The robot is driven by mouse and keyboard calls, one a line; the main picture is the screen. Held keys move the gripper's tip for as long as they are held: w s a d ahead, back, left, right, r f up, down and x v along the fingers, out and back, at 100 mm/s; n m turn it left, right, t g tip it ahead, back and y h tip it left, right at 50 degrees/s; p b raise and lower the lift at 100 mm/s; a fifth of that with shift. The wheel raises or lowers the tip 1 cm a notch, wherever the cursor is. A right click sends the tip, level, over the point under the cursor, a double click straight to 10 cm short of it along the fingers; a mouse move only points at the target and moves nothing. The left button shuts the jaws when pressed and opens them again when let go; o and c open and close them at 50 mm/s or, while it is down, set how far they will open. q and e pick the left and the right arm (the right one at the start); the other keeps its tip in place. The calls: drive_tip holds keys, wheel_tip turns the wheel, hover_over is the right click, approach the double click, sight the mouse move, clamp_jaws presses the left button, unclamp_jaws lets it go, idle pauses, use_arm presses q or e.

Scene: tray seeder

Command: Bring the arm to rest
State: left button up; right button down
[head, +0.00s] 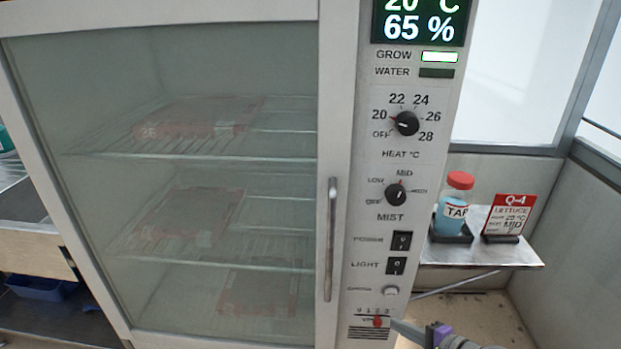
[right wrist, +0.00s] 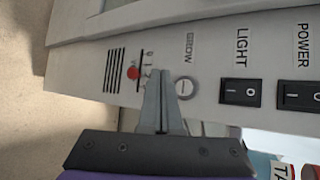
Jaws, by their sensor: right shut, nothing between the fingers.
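My right gripper (head: 396,324) comes in at the bottom of the head view, just right of the red slider knob (head: 378,321) on the cabinet's control panel (head: 362,130). In the right wrist view its fingers (right wrist: 160,76) are together and empty, between the red knob (right wrist: 132,72) and a round button (right wrist: 186,87). I cannot tell whether the fingertips touch the panel. My left gripper is not in view.
The cabinet's glass door (head: 180,70) is shut, with red trays on racks behind it. A vertical handle (head: 331,240) stands out from the door. Right of the panel, a small shelf (head: 480,255) holds a red-capped bottle (head: 450,218) and a red-and-white card (head: 510,214).

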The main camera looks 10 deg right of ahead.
drive_tip(key=s+a+f+n+g+h, duration=0.1)
drive_tip(key=s+a+f+n+g, duration=0.3)
drive_tip(key=s+a+n, duration=0.45)
drive_tip(key=s+a+n+g+h, duration=0.35)
drive_tip(key=s+n, duration=0.35)
drive_tip(key=s, duration=0.5)
use_arm(q)
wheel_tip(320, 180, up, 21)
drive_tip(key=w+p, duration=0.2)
drive_tip(key=p, duration=1.6)
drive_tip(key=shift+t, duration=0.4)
use_arm(e)
wheel_tip(320, 180, up, 21)
drive_tip(key=w+d+t+h, duration=0.1)
drive_tip(key=w, duration=0.1)
drive_tip(key=shift+d+f+n, duration=0.2)
drive_tip(key=shift+d+n, duration=0.05)
drive_tip(key=shift+n, duration=0.1)
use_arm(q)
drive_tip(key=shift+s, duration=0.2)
use_arm(e)
drive_tip(key=shift+s+t, duration=0.15)
drive_tip(key=shift+t, duration=0.1)
